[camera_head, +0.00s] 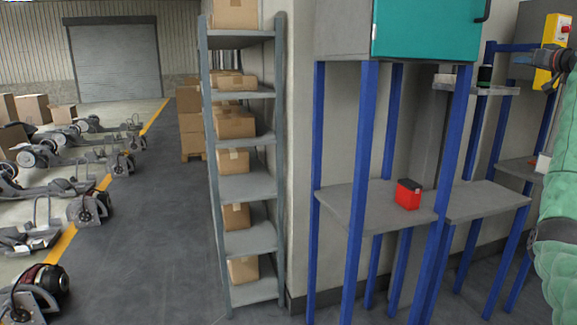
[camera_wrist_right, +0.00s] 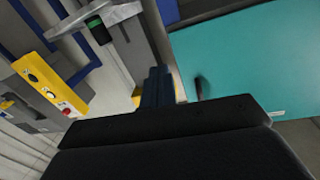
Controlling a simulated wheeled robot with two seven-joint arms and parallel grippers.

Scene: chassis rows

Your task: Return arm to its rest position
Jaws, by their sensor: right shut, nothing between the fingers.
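My right arm (camera_head: 562,190), in a pale green cover, rises along the right edge of the head view. In the right wrist view, the dark fingers of my right gripper (camera_wrist_right: 157,82) are together, with nothing between them. They stick out past the black gripper body, in front of the teal panel (camera_wrist_right: 245,65) and a grey post. My left arm and gripper are not in view.
The teal cabinet (camera_head: 425,30) stands on a blue-legged frame. A red box (camera_head: 408,194) sits on its grey lower shelf (camera_head: 350,205). A grey rack (camera_head: 250,187) with cartons stands left of it. Several wheeled chassis (camera_head: 90,207) line the far left; the dark aisle (camera_head: 150,230) is clear.

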